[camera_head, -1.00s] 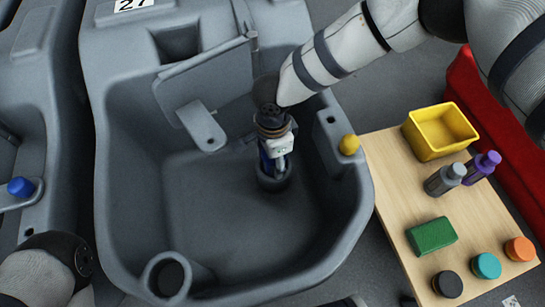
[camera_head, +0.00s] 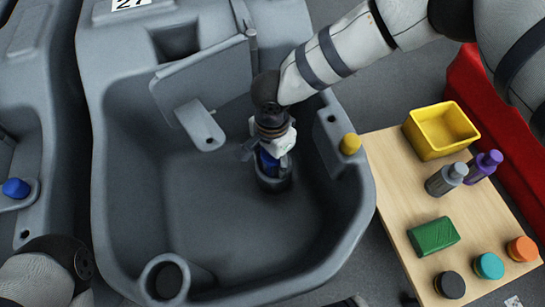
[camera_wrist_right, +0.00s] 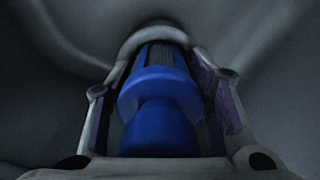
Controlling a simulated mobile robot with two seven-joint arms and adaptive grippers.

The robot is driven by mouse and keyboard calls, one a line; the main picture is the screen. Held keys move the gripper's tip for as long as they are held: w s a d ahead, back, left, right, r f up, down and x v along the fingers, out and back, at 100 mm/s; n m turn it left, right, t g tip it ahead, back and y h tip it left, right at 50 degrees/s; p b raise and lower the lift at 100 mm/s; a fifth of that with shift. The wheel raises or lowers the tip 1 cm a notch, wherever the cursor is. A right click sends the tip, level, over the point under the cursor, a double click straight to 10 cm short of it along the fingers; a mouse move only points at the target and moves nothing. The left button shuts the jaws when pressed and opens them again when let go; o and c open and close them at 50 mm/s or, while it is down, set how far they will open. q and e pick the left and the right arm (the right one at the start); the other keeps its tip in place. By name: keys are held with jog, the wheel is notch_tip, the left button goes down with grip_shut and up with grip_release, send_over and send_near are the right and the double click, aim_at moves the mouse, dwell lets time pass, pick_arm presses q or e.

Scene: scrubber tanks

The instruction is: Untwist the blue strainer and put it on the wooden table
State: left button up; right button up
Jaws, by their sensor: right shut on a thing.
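The blue strainer (camera_head: 267,161) stands at the dark round socket (camera_head: 274,183) inside the grey tank (camera_head: 200,235), toward its right side. My right gripper (camera_head: 269,159) comes down from above and is shut on the strainer. The right wrist view shows the blue strainer (camera_wrist_right: 158,105) between the two fingers of my right gripper (camera_wrist_right: 160,97). I cannot tell whether its lower end is loose in the socket. The wooden table (camera_head: 385,165) is right of the tank. Only a part of my left arm shows at bottom left; its gripper is out of view.
The table bears a yellow bin (camera_head: 440,131), a grey bottle (camera_head: 446,180), a purple bottle (camera_head: 483,167), a green block (camera_head: 433,236) and several round caps. A yellow knob (camera_head: 350,144) sits on the tank rim. The table's left middle is clear.

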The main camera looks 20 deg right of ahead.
pick_arm(q)
jog(key=shift+r+p, duration=0.5)
jog(key=shift+p, duration=0.05)
pick_arm(e)
jog(key=shift+r, duration=0.9)
